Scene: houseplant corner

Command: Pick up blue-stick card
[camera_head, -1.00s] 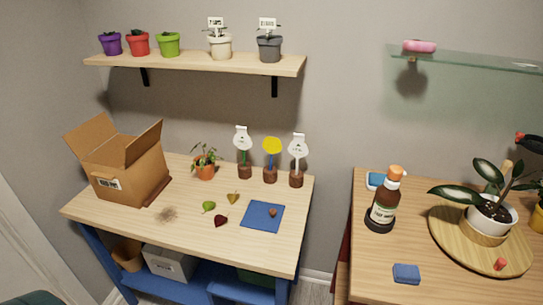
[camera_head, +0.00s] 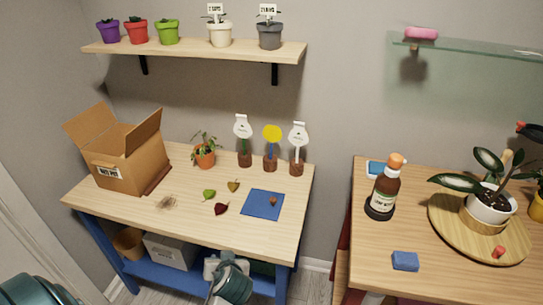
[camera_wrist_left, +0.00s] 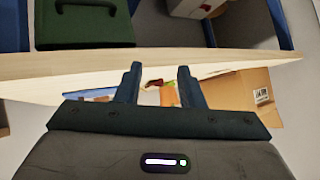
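The blue-stick card is a round yellow disc (camera_head: 272,133) on a blue stick. It stands upright in the middle one of three brown pots (camera_head: 270,165) at the back right of the left table. A green-stick card (camera_head: 243,127) and a white-stick card (camera_head: 299,135) stand on either side. In the left wrist view my left gripper (camera_wrist_left: 157,83) is open, its fingers apart and empty, near the table's front edge. In the head view my arm is at the bottom, below and in front of the tabletop, far from the card. My right gripper does not show.
An open cardboard box (camera_head: 128,155) and a potted plant (camera_head: 205,157) stand on the left table (camera_head: 120,205). Loose leaves and a blue mat (camera_head: 264,204) lie in front of the cards. A shelf (camera_head: 200,53) hangs above. A brown bottle (camera_head: 384,190) stands on the right table.

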